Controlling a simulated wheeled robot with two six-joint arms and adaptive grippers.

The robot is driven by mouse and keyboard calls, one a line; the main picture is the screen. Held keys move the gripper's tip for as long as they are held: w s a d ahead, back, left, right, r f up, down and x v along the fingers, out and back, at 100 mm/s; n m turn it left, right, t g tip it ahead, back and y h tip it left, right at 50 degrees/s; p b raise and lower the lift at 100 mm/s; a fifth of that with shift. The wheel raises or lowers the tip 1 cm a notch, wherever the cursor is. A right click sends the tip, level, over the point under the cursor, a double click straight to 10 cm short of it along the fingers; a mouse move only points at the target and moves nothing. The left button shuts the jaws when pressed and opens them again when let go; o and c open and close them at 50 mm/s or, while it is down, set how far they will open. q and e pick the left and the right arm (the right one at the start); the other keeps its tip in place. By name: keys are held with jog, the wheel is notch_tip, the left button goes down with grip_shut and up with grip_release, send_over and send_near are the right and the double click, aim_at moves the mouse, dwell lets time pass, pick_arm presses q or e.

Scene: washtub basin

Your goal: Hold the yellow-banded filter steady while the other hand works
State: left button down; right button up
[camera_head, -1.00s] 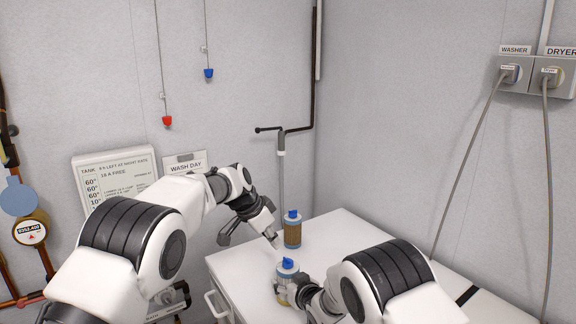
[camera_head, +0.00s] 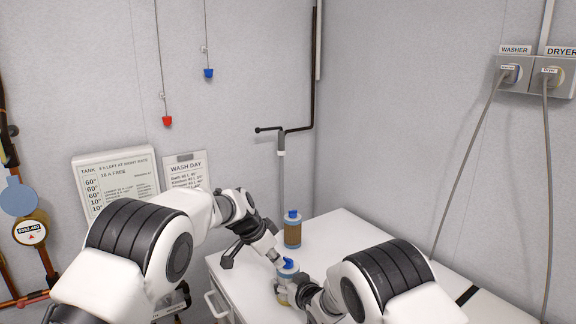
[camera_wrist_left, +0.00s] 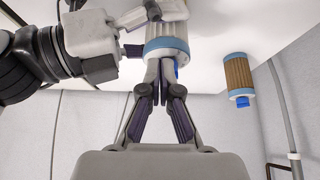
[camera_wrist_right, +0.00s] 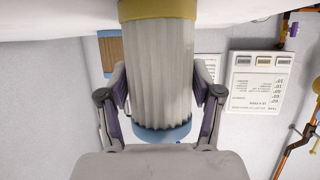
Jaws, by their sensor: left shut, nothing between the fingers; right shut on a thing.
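The yellow-banded filter (camera_wrist_right: 158,70) is a white pleated cylinder with a yellow band at one end and a blue one at the other. It stands on the white top in the head view (camera_head: 288,272), blue knob upward. My right gripper (camera_wrist_right: 160,98) is shut around its pleated body, one finger on each side. My left gripper (camera_wrist_left: 158,70) is shut and empty, its fingertips close beside the blue knob; it also shows in the head view (camera_head: 278,260). I cannot tell whether they touch the knob. The left fingers partly hide the knob.
A brown filter with blue ends (camera_head: 292,231) stands behind on the white top (camera_head: 345,242), apart from both grippers; the left wrist view shows it too (camera_wrist_left: 239,77). The top is clear to its right. Walls rise behind, with a wash-day sheet (camera_head: 187,170).

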pick_arm(q)
jog(key=shift+f, duration=0.4)
jog(key=shift+w+d, duration=0.4)
jog(key=shift+w, duration=0.05)
dwell(0.8)
jog(key=shift+w+a, duration=0.3)
jog(key=shift+w, duration=0.15)
dwell(0.4)
jog(key=shift+a, duration=0.15)
notch_tip(320, 180, up, 6)
jog(key=shift+s+a, duration=0.2)
jog(key=shift+a, duration=0.05)
dwell(0.5)
